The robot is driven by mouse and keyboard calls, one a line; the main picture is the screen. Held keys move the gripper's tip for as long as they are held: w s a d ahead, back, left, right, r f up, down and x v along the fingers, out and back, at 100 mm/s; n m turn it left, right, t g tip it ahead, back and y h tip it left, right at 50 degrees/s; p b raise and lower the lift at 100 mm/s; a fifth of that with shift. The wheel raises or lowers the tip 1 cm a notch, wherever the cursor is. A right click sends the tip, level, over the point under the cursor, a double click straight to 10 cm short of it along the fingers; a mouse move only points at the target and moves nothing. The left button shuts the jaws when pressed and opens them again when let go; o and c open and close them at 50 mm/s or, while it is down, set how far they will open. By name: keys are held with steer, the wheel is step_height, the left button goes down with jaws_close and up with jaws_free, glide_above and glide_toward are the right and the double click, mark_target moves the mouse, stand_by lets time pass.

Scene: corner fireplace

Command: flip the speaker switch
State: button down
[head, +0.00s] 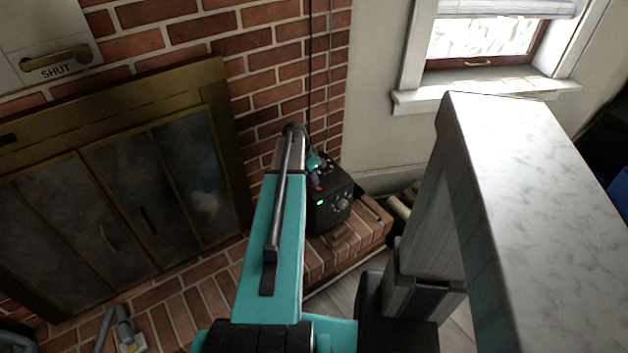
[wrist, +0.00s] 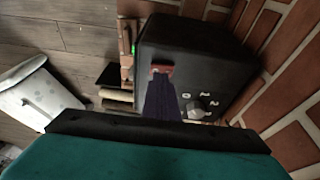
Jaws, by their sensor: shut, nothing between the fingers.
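The speaker is a black box with a small green light and round knobs on its face. It stands on the brick hearth in the head view (head: 338,215) and fills the upper middle of the wrist view (wrist: 205,50). A small red switch (wrist: 163,69) sits on its face, and a bit of red shows in the head view too. My gripper (wrist: 161,80) is shut and empty, its dark fingers pointing at the speaker face. The fingertips are right at the red switch and partly hide it. I cannot tell whether they touch it.
The brick wall (head: 275,90) rises behind the speaker, and the fireplace doors (head: 130,215) are to the left. A black cord (head: 309,60) hangs down behind my arm. Several logs (head: 400,205) lie to the speaker's right. A window (head: 490,40) is at upper right.

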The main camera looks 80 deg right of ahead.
steer(key=d+p+v, duration=0.1)
steer(key=d+v, duration=0.1)
steer(key=v, duration=1)
steer(key=shift+w+a+r, duration=0.2)
steer(key=shift+w, duration=0.1)
